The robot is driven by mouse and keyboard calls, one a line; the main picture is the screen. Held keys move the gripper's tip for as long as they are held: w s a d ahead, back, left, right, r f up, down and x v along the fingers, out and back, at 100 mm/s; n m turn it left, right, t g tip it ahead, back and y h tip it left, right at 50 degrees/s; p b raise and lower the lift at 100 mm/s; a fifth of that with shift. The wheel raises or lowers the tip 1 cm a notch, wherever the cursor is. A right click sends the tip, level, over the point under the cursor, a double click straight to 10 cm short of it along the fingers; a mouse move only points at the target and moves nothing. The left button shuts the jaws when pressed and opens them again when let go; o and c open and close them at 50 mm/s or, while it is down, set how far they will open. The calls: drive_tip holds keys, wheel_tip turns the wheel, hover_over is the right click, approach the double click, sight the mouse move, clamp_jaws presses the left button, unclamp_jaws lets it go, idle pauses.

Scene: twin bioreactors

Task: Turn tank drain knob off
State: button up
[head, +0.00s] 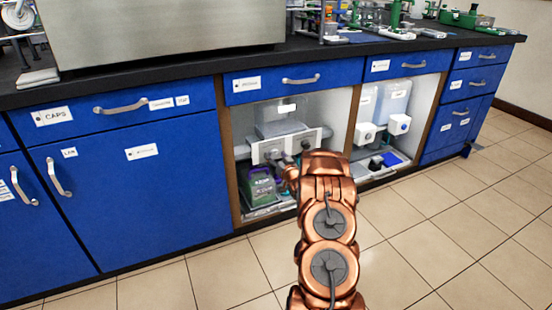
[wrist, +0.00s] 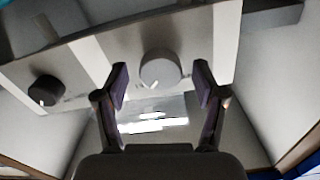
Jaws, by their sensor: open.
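In the wrist view, a round light grey knob (wrist: 160,68) sits on a pale panel (wrist: 115,50). Its white mark points down and slightly left. A dark knob (wrist: 43,90) with a white mark is on the panel's left part. No readable label tells me which is the tank drain knob. My gripper (wrist: 161,84) is open, with one purple-padded finger on each side of the grey knob. Whether they touch it is unclear, but gaps show. In the head view, the panel (head: 268,152) is inside the open cabinet bay, and my arm partly hides it.
A green box with purple trim (head: 258,186) stands low in the same bay. Blue cabinet doors (head: 150,200) flank the bays under a black counter (head: 350,52). The tiled floor (head: 430,240) is clear.

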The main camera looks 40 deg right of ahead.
drive_tip(key=c, duration=1.1)
drive_tip(key=shift+c, duration=0.2)
drive_tip(key=shift+n+p, duration=0.3)
drive_tip(key=shift+n, duration=0.2)
drive_tip(key=n+p, duration=0.1)
drive_tip(key=n, duration=0.2)
drive_tip(key=shift+r+n+p, duration=0.1)
drive_tip(key=shift+n+p, duration=0.25)
drive_tip(key=shift+n, duration=0.05)
drive_tip(key=n+p, duration=0.1)
drive_tip(key=n, duration=0.3)
drive_tip(key=shift+n, duration=0.3)
drive_tip(key=n, duration=0.8)
drive_tip(key=shift+n, duration=0.4)
